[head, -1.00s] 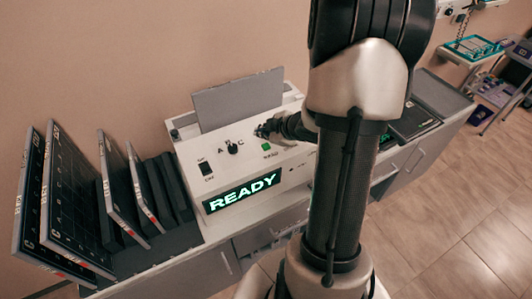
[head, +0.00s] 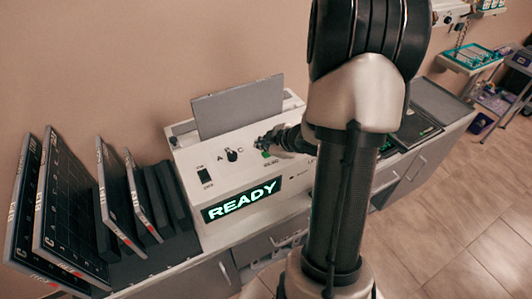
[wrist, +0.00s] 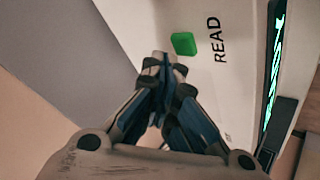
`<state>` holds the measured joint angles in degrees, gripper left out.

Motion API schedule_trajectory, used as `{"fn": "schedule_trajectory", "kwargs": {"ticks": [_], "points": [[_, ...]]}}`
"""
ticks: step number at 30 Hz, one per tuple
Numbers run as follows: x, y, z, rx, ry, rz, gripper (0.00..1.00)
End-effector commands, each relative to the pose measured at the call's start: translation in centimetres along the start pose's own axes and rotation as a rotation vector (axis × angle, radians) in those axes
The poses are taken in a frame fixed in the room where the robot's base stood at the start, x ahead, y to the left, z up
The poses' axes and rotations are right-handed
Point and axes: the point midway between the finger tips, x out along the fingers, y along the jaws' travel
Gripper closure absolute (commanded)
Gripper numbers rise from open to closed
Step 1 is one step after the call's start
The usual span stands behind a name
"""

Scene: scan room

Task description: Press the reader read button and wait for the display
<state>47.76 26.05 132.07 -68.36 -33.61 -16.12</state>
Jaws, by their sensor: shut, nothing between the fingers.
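The reader (head: 195,155) is a white box on the counter with a grey plate standing in its top slot. Its lit display (head: 242,200) shows "READY" in pale green; it also shows edge-on in the wrist view (wrist: 274,70). The green read button (wrist: 184,44) is beside the word READ in the wrist view. In the head view the button (head: 266,154) is mostly hidden by my gripper (head: 263,141). My gripper (wrist: 164,58) is shut and empty, its tips just beside the button. I cannot tell whether they touch it.
A rotary knob (head: 231,154) marked A, B, C and a power switch (head: 205,176) are on the reader's top face. Several dark cassettes (head: 75,205) stand in a rack on the left. A dark flat panel (head: 415,128) lies on the counter at right.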

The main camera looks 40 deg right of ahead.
Motion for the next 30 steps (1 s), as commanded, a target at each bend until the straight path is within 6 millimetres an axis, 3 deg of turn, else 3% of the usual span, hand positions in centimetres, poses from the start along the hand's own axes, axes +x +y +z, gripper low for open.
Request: {"fn": "schedule_trajectory", "kwargs": {"ticks": [30], "points": [[0.61, -0.45, 0.44, 0.000, 0.000, 0.000, 1.00]]}}
